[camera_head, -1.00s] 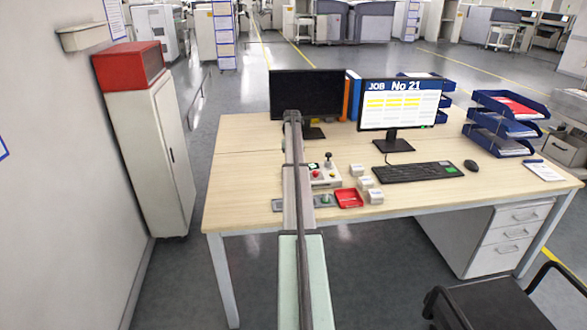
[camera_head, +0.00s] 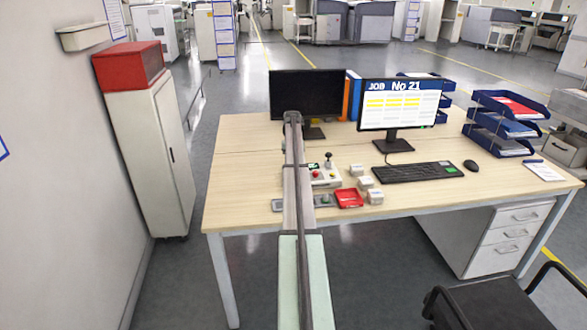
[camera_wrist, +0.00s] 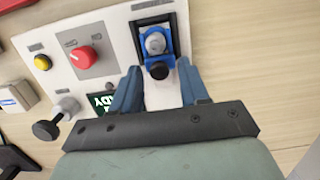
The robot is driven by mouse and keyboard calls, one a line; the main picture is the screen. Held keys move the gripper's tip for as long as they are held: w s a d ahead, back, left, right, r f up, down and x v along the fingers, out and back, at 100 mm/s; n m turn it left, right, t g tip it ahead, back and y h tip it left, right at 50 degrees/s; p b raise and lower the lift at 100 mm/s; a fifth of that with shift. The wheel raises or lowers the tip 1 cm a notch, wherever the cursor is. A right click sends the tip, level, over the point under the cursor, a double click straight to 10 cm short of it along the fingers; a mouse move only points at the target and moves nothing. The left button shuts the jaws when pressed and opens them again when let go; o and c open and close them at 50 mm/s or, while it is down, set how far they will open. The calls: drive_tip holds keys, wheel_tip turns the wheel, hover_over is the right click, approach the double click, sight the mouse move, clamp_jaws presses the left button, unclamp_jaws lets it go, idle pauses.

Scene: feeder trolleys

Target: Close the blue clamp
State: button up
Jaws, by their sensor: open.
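The blue clamp (camera_wrist: 168,37) sits on a black-framed base at the top middle of the wrist view. It has a grey rounded part and a black knob (camera_wrist: 158,71) on its near end. My gripper (camera_wrist: 159,67) is open. Its two blue fingers are on either side of the black knob, with no clear contact visible. I cannot tell its exact height over the panel. In the head view my arm hides the clamp and my gripper.
The white control panel (camera_wrist: 105,45) bears a red knob (camera_wrist: 82,57) and a yellow button (camera_wrist: 42,62). A black-knobbed lever (camera_wrist: 47,130) stands to the left. In the head view, a red tray (camera_head: 348,198), small white boxes (camera_head: 366,182) and a keyboard (camera_head: 418,172) lie right of my arm.

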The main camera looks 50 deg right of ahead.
drive_tip(key=shift+r, duration=0.15)
wheel_tip(320, 180, up, 7)
drive_tip(key=w+d, duration=0.1)
drive_tip(key=shift+w+d, duration=0.25)
idle(0.4)
